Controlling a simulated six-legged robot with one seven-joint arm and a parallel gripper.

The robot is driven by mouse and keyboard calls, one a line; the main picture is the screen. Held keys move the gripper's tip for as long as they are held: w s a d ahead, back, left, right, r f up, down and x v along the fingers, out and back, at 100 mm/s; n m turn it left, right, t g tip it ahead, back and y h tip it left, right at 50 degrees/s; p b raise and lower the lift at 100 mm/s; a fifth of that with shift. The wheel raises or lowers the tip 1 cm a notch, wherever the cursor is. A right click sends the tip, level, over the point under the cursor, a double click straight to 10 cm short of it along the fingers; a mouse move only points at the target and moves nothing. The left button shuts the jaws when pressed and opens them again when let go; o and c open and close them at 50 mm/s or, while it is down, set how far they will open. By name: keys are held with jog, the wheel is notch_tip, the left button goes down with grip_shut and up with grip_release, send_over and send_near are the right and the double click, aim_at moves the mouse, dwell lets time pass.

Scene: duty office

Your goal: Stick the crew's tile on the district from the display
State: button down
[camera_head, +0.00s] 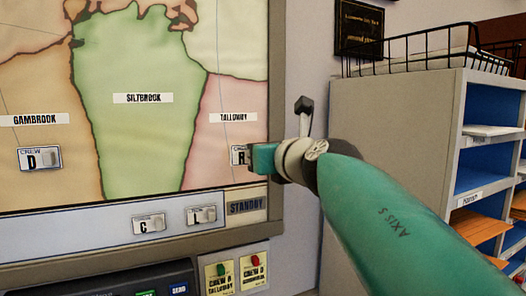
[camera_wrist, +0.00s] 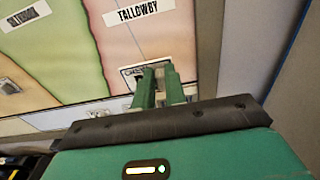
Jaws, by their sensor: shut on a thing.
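A wall map (camera_head: 135,100) shows the districts Gambrook, Siltbrook and Tallowby. The pink Tallowby district (camera_head: 222,92) is at the right; its label (camera_wrist: 137,12) also shows in the wrist view. My gripper (camera_head: 254,158) is shut on the white crew tile R (camera_head: 238,156) at the lower part of Tallowby, below the label. The tile is at the map face; I cannot tell if it touches. In the wrist view, the green fingers (camera_wrist: 158,75) cover part of the tile (camera_wrist: 132,71). Tile D (camera_head: 40,158) is on Gambrook.
Tiles C (camera_head: 149,224) and L (camera_head: 202,215) sit on the strip marked STANDBY (camera_head: 245,207). A grey shelf unit (camera_head: 395,115) with a wire basket (camera_head: 425,52) stands at right.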

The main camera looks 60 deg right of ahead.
jog(key=x, duration=0.6)
jog(key=shift+w+d+r, duration=0.15)
jog(key=shift+w+r, duration=0.05)
jog(key=shift+w, duration=0.2)
jog(key=shift+w+d, duration=0.2)
dwell(1.2)
jog(key=c, duration=1.4)
grip_release()
jog(key=shift+o, duration=0.2)
jog(key=shift+s+a, duration=0.1)
jog(key=shift+s, duration=0.1)
jog(key=v, duration=1.3)
jog(key=shift+s+a, duration=0.15)
jog(key=shift+s, duration=0.1)
